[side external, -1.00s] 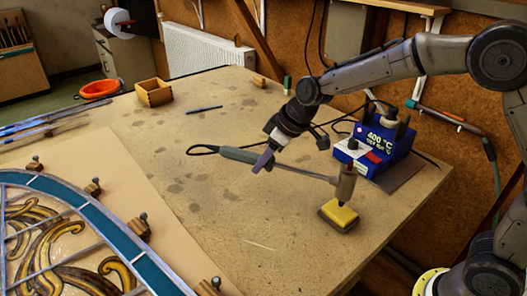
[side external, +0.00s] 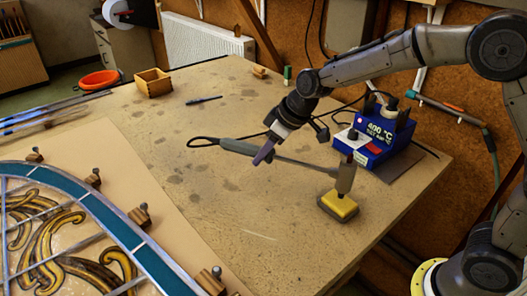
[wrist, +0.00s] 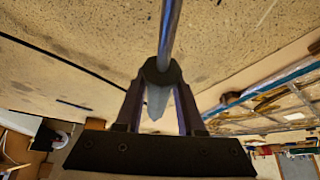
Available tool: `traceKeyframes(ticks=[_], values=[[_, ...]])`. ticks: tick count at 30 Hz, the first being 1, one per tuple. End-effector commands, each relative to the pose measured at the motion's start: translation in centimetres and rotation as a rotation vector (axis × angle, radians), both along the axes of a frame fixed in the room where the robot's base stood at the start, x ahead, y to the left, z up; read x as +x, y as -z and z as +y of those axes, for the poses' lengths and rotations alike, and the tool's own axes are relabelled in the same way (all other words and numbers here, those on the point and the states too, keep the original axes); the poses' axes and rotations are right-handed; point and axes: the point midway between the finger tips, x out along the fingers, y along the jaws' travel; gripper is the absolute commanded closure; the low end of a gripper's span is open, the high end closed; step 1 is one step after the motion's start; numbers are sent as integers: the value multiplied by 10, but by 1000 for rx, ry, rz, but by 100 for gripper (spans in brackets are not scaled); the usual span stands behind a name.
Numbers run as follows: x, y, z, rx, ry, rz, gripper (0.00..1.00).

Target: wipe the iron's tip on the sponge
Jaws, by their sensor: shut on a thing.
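The soldering iron has a grey handle (side external: 238,147), a thin metal shaft (side external: 305,166) and a brown block-like head (side external: 345,178) at its right end. My gripper (side external: 263,154) is shut on the handle near where the shaft begins. In the wrist view the fingers (wrist: 160,112) stand on both sides of the grey handle (wrist: 158,95), with the shaft running away from it. The yellow sponge (side external: 338,206) sits in a dark tray near the table's right edge. The head's lower end is just over the sponge; I cannot tell whether the tip touches it.
The blue 400 °C soldering station (side external: 378,135) stands behind the sponge, and a dark cable runs near it. The leaded panel (side external: 75,225) lies at the left, with wooden blocks along its edge. A wooden box (side external: 153,82) and a pen (side external: 204,99) lie farther back. The table middle is clear.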

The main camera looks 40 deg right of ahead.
Motion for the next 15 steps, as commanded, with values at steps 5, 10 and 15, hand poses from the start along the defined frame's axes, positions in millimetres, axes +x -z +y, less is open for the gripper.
traceKeyframes(ticks=[5, 10, 15], values=[[1, 0, 0, 1, 0, -3, 100], [1, 3, 0, 1, 0, -2, 100], [0, 5, 0, 1, -1, -2, 100]])
